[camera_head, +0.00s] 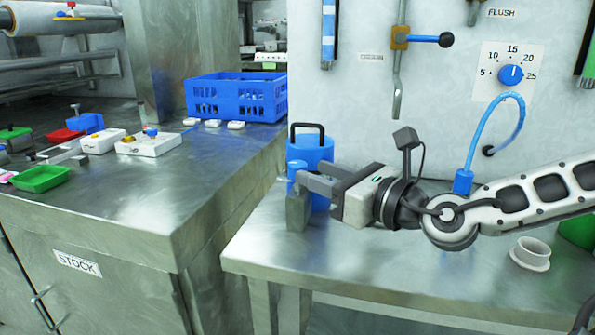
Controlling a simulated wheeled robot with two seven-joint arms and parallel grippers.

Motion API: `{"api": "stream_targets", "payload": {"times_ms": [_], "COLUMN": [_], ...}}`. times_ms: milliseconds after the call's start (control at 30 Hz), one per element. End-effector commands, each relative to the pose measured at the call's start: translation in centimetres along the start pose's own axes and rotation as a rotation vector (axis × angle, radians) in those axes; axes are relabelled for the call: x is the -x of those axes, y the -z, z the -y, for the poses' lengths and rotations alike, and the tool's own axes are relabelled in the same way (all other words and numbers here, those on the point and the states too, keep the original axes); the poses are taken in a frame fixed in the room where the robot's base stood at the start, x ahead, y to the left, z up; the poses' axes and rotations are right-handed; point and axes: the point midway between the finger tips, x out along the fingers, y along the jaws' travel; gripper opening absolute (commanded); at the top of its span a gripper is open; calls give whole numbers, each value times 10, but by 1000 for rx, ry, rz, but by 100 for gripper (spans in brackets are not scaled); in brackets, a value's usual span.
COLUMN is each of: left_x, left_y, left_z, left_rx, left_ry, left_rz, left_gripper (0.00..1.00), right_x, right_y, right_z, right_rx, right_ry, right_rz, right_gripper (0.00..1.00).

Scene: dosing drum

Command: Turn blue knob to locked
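A blue drum (310,149) with a black handle on top stands at the left end of the steel bench. A small blue knob-like piece (296,166) shows at its front left, close to my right gripper's fingertips. My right gripper (301,192) reaches in from the right, fingers pointing left, in front of the drum and hiding part of it. I cannot tell whether the fingers touch the blue piece or grip it. Another blue knob (511,75) sits on a numbered dial on the wall panel, pointing up near 15. I see no "locked" label. My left gripper is out of view.
A blue hose (477,127) hangs in front of the panel, by my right arm. A blue-handled lever (425,38) sticks out above. A blue crate (236,97) and several small parts sit on the left counter.

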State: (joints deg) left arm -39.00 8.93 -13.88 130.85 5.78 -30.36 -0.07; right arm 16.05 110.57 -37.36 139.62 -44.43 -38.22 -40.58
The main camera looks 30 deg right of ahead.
Motion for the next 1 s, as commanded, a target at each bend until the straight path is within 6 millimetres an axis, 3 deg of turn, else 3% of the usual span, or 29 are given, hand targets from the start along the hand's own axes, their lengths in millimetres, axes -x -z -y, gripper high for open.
{"api": "stream_targets", "payload": {"times_ms": [200,400,1000], "left_x": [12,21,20], "left_y": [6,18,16], "left_z": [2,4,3], "left_rx": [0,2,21], "left_ry": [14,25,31], "left_rz": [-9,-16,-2], "left_gripper": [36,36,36], "right_x": [-28,-42,-53], "right_y": [0,-3,0], "right_z": [0,1,0], "right_rx": [-9,-7,2], "right_ry": [1,4,1], "right_rz": [-3,-1,-1], "right_gripper": [38,38,38]}}
